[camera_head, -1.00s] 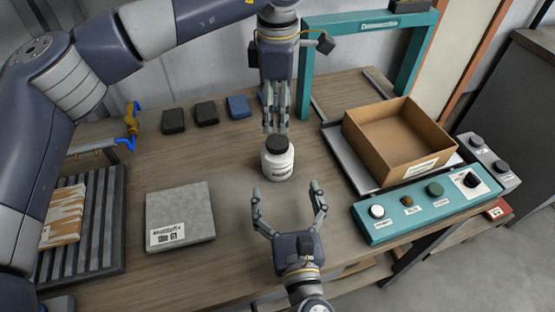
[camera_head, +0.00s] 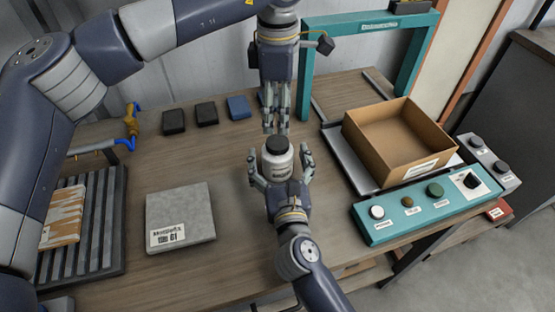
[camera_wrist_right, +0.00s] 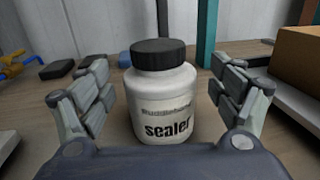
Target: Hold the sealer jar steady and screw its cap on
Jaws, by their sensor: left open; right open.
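The white sealer jar (camera_head: 277,162) stands upright on the workbench, and its label reads "sealer" in the right wrist view (camera_wrist_right: 163,105). A black cap (camera_head: 277,145) sits on its top; I cannot tell how tight it is. My right gripper (camera_head: 281,160) is open, with its fingers on either side of the jar; in the right wrist view (camera_wrist_right: 160,103) gaps show between the fingers and the jar. My left gripper (camera_head: 276,130) is open and points down from above, its fingertips just above or behind the cap. The head view does not show whether they touch it.
A grey slab (camera_head: 180,218) with a label lies left of the jar. Dark and blue blocks (camera_head: 206,113) lie at the back left. An open cardboard box (camera_head: 400,140) and a teal control panel (camera_head: 428,203) stand to the right. The bench between slab and jar is clear.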

